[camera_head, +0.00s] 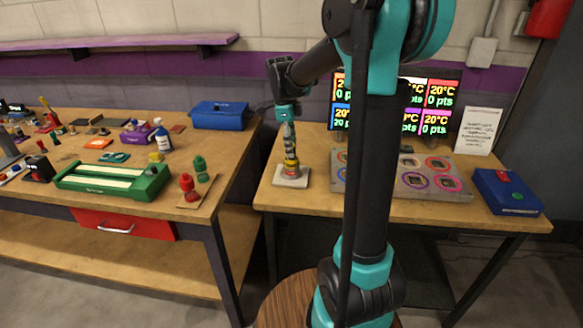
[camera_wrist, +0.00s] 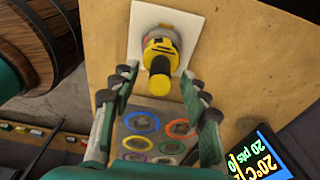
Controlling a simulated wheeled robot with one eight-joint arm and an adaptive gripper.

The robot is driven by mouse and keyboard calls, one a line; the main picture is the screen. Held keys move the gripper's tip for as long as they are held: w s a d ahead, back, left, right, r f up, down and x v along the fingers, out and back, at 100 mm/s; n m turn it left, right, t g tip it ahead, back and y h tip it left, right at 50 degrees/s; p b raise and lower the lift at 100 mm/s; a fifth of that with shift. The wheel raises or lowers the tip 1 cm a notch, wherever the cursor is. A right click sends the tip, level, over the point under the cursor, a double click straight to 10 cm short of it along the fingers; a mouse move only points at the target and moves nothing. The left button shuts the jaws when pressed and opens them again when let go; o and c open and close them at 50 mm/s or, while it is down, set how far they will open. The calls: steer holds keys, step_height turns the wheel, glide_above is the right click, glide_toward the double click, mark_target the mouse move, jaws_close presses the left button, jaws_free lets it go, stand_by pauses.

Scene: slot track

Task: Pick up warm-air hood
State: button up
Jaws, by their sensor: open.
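The warm-air hood (camera_head: 291,167) looks like a small yellow and grey upright piece with a dark band. It stands on a pale square pad (camera_head: 291,180) at the left of the right-hand table. In the wrist view the yellow hood (camera_wrist: 160,52) and its pad (camera_wrist: 189,27) show at the top centre. My gripper (camera_head: 290,146) points down right above the hood. In the wrist view my gripper (camera_wrist: 160,84) is open, with one finger on each side of the hood's knob-like end and visible gaps. Whether a finger touches it in the head view I cannot tell.
A grey panel with coloured rings (camera_head: 437,192) lies right of the hood, with score screens (camera_head: 436,107) behind it. A blue box (camera_head: 508,191) sits at the right edge. The left table (camera_head: 218,180) holds a green tray (camera_head: 150,184) and a blue case (camera_head: 219,115).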

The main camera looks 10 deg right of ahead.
steer(key=shift+d+f, duration=0.1)
steer(key=shift+f, duration=0.55)
steer(key=shift+c, duration=0.5)
jaws_close()
